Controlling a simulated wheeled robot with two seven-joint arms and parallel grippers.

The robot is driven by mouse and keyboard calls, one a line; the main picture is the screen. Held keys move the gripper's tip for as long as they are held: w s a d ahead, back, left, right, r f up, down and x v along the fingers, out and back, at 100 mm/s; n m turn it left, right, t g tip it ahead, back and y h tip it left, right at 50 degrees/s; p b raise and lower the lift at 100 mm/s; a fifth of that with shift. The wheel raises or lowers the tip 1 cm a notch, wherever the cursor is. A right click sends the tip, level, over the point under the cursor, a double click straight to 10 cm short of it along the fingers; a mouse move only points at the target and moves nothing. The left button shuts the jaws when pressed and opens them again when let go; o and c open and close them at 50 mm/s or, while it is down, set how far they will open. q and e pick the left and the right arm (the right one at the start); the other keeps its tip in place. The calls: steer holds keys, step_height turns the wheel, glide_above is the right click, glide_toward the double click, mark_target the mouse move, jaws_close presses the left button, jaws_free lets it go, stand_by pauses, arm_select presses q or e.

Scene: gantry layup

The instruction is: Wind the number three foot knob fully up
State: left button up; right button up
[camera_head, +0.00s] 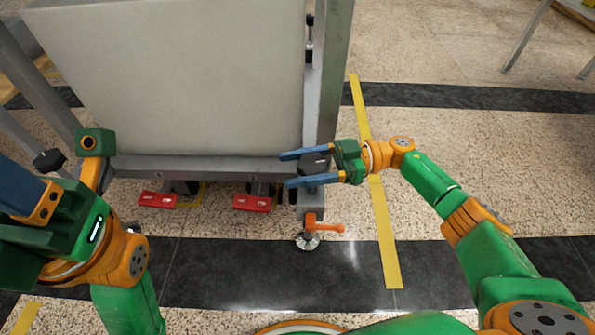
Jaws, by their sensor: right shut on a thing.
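A dark foot knob (314,163) sits on the gantry's front right corner, above a levelling foot (307,242) that stands on the floor. No number is readable on it. My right gripper (304,168) reaches in from the right and is shut on this knob, with one blue finger on its far side and one on its near side. My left gripper (22,195) is at the left edge, well away from the knob. Its fingers are partly cut off by the frame, so its opening cannot be told.
Red pedals (252,203) sit under the frame's lower rail. A big pale panel (190,75) rises behind. A yellow floor strip (382,225) runs to the right, where the floor is mostly clear.

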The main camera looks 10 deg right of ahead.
stand_by(0.4)
steer(key=o, duration=1.4)
steer(key=shift+c, duration=0.2)
steer(key=d+b, duration=0.1)
steer(key=d, duration=0.6)
steer(key=shift+s, duration=0.2)
